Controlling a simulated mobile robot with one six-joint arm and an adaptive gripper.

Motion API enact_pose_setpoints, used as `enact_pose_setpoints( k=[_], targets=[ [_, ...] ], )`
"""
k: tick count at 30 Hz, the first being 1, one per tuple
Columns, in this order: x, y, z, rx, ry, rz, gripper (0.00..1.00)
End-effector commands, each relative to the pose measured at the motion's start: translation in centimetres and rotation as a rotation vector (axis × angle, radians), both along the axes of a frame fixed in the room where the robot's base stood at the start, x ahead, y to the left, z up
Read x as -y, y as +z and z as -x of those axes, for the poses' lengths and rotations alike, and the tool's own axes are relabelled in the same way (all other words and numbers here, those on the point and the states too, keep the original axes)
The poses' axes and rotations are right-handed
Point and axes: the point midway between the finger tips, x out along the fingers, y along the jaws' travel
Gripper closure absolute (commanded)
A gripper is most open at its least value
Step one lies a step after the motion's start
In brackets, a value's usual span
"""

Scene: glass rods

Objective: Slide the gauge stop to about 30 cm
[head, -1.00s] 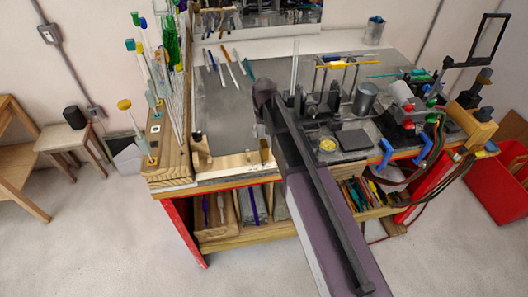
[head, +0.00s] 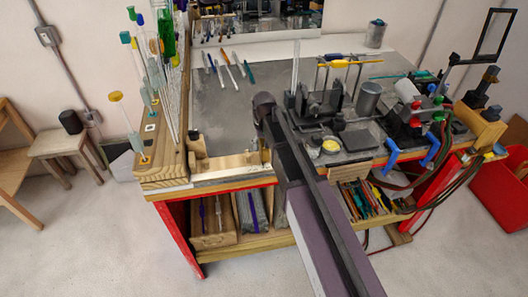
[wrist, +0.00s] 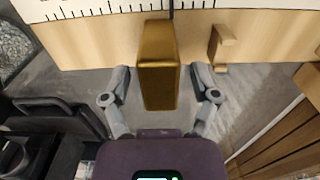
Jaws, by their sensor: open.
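The gauge stop looks like a brass-coloured block (wrist: 159,75) in the wrist view, set across a pale wooden rail (wrist: 90,42). A white scale strip (wrist: 60,8) with black tick marks runs along the rail; no numbers are readable. My gripper (wrist: 160,88) is open, with one finger on each side of the block and small gaps between. In the head view the rail (head: 228,163) lies along the bench's front left edge. There my arm covers the rail's right part, and the fingers cannot be made out.
A small wooden piece (wrist: 221,48) stands on the rail right of the block. A wooden rack (head: 165,168) with upright glass rods stands at the bench's left end. Clamps and a metal cup (head: 367,98) crowd the right side. The grey top behind the rail is mostly clear.

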Motion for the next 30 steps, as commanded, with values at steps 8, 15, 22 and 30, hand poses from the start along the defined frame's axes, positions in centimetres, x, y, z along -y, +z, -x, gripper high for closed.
enact_pose_setpoints(
  k=[8,15,22,30],
  targets=[
    [0.00,-1.35,0.00,0.000,0.000,0.000,0.23],
    [0.00,-1.42,0.00,0.000,0.000,0.000,0.23],
    [0.00,-1.40,0.00,0.000,0.000,0.000,0.41],
    [0.00,-1.41,0.00,0.000,0.000,0.000,1.00]
  ],
)
